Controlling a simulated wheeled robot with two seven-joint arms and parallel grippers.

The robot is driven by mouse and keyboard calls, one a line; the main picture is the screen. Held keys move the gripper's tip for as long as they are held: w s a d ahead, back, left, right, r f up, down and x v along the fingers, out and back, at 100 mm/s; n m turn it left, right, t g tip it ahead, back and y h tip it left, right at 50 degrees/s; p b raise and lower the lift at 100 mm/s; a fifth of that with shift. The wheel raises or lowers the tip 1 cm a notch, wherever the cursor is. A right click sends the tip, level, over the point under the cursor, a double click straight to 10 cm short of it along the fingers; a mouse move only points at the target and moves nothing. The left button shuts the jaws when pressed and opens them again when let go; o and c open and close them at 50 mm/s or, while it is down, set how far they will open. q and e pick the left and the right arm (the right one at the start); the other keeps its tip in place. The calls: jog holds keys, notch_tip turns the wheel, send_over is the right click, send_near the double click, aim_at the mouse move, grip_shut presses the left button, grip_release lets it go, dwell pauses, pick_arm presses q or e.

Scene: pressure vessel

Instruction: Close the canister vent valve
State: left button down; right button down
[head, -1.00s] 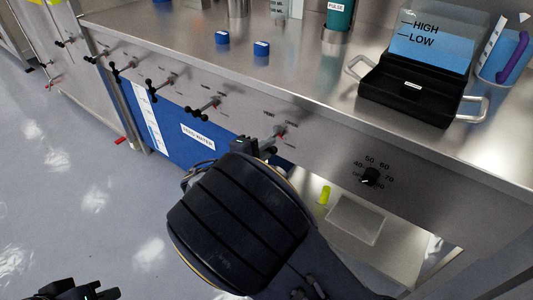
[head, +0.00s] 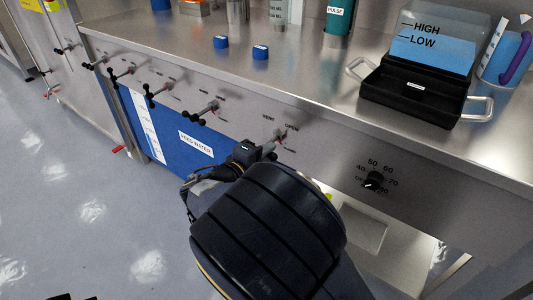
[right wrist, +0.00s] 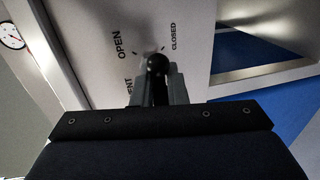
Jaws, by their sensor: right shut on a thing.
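The vent valve (head: 279,135) is on the front steel panel, beside VENT and OPEN labels. It has a small red part and a dark handle. My right gripper (head: 264,150) is at this handle, its body below and toward me. In the right wrist view, the black ball end of the valve handle (right wrist: 157,65) sits between the grey fingers of my right gripper (right wrist: 158,85), which are shut on it. The OPEN label is left of the ball and the CLOSED label right. The fingers partly hide the handle. Only a sliver of my left gripper (head: 60,297) shows at the bottom left edge.
Several similar valves, one of them here (head: 205,110), line the panel to the left. A blue feed-water tank (head: 180,128) stands below the panel. A black tray with handles (head: 412,99) sits on the counter (head: 310,62).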

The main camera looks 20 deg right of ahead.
jog(key=c, duration=1.6)
grip_release()
jog(key=shift+a, duration=0.1)
jog(key=shift+o, duration=0.2)
jog(key=p+v, duration=0.2)
jog(key=v, duration=0.5)
jog(key=shift+s+a, duration=0.2)
jog(key=shift+a, duration=0.1)
